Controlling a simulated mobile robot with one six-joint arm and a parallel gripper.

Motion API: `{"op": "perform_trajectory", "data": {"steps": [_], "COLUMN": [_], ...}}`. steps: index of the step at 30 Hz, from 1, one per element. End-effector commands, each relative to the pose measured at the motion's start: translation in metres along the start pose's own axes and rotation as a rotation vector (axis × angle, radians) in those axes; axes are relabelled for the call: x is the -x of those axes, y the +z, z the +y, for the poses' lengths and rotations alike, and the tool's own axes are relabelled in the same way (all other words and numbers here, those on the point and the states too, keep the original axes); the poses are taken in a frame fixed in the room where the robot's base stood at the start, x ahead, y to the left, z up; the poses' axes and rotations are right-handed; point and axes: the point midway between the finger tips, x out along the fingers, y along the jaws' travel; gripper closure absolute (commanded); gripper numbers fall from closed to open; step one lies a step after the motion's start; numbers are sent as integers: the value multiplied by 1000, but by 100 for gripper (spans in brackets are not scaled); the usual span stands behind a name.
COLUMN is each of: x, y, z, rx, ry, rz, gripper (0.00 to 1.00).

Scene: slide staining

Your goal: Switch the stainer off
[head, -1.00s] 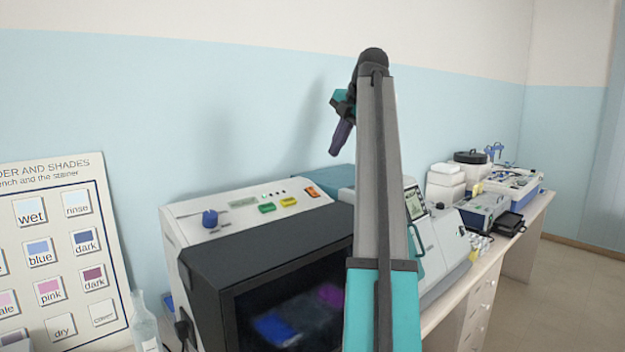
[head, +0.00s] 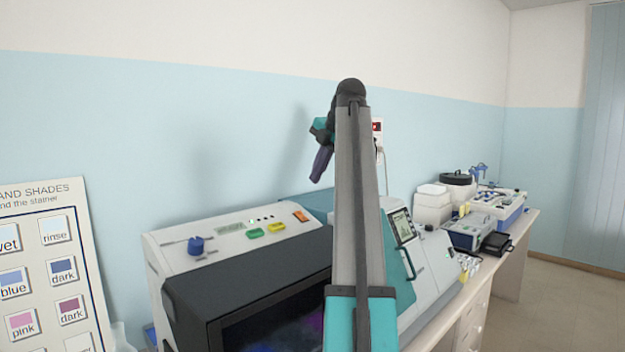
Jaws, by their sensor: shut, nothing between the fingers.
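The stainer (head: 180,263) is a white and dark grey machine with a dark front window, at the lower middle of the head view. Its sloped top panel carries a blue knob (head: 196,245), a small display (head: 230,229), a green button (head: 255,233), a yellow button (head: 277,228) and an orange switch (head: 300,216) at the right end. A small green light shows near the display. My gripper (head: 317,180) is shut and empty, pointing down in the air above the panel's right part, apart from it. My arm hides the machine's right side.
A chart board (head: 45,262) of labelled colour squares stands at the left. A grey-white machine with a screen (head: 402,226) stands right of the stainer. White containers (head: 432,206) and several devices fill the bench further right. The wall has a red-marked box (head: 377,128) behind my arm.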

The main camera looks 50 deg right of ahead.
Motion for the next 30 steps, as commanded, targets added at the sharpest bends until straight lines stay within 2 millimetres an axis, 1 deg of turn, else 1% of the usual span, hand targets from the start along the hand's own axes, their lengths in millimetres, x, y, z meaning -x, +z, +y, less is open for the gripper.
{"op": "perform_trajectory", "data": {"steps": [1, 8, 15, 21, 27, 30], "x": [-8, -38, -67, -93, -113, -119], "y": [0, 0, 3, 2, 3, 3], "z": [-2, -3, 3, 2, 2, 2], "rx": [0, -1, -2, -2, -2, -2], "ry": [0, -1, -12, -12, -12, -11], "rz": [0, 0, 9, 9, 8, 7], "gripper": [100, 100, 100, 100, 100, 100]}}
